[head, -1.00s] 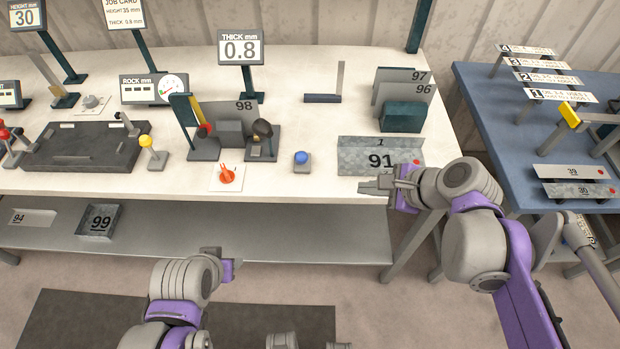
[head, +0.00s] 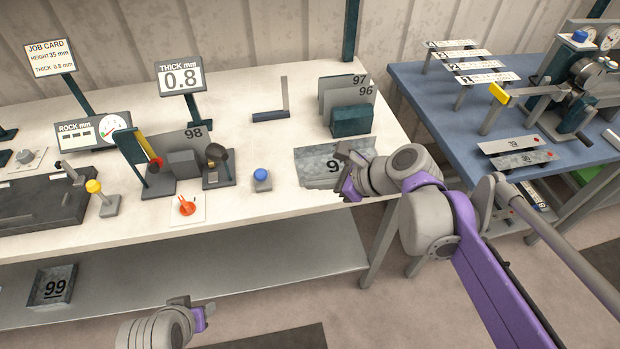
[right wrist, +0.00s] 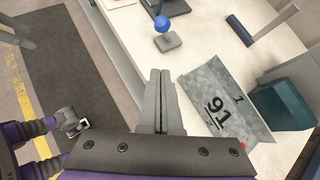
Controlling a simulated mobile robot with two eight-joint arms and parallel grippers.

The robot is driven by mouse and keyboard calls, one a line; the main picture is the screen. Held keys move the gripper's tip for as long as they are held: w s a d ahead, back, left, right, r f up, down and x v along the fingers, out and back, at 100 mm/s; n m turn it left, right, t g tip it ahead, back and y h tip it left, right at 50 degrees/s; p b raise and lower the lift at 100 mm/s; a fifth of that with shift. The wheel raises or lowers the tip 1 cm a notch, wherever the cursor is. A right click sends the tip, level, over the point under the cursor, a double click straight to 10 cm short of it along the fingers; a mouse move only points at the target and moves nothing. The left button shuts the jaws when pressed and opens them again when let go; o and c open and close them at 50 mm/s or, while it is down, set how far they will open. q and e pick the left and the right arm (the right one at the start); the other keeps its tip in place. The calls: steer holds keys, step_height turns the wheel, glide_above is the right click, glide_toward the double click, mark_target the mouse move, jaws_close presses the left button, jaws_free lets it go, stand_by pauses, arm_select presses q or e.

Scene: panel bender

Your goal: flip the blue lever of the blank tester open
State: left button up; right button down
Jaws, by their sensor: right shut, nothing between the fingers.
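A grey machine (head: 572,85) with round dial gauges and a blue knob (head: 580,36) on top stands on the blue table at the far right; it may be the blank tester. Another blue ball knob (head: 262,174) sits on a small grey base on the white table, and shows in the right wrist view (right wrist: 162,23). My right gripper (head: 341,150) is shut and empty over the front right of the white table, beside the plate marked 91 (head: 318,166), far from the machine. My left gripper (head: 180,301) is low at the front; its fingers are unclear.
The blue table (head: 422,92) carries numbered strips (head: 460,54), a yellow-ended bar (head: 499,93) and two metal strips (head: 525,158). A gap separates it from the white table (head: 240,96). Plates 96 and 97 (head: 342,90) and a dark green block (head: 351,121) stand behind my right gripper.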

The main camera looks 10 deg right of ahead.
mark_target(261, 177)
steer(key=x, duration=0.7)
steer(key=shift+w+a+f, duration=0.2)
steer(key=shift+a+f, duration=0.05)
steer(key=shift+w+a+r, duration=0.2)
steer(key=shift+w+a, duration=0.5)
steer(key=shift+a, duration=0.3)
steer(key=shift+w+a, duration=0.4)
steer(key=shift+a, duration=0.15)
steer(key=shift+r, duration=0.1)
steer(key=shift+w+r, duration=0.15)
steer(key=shift+w, duration=0.1)
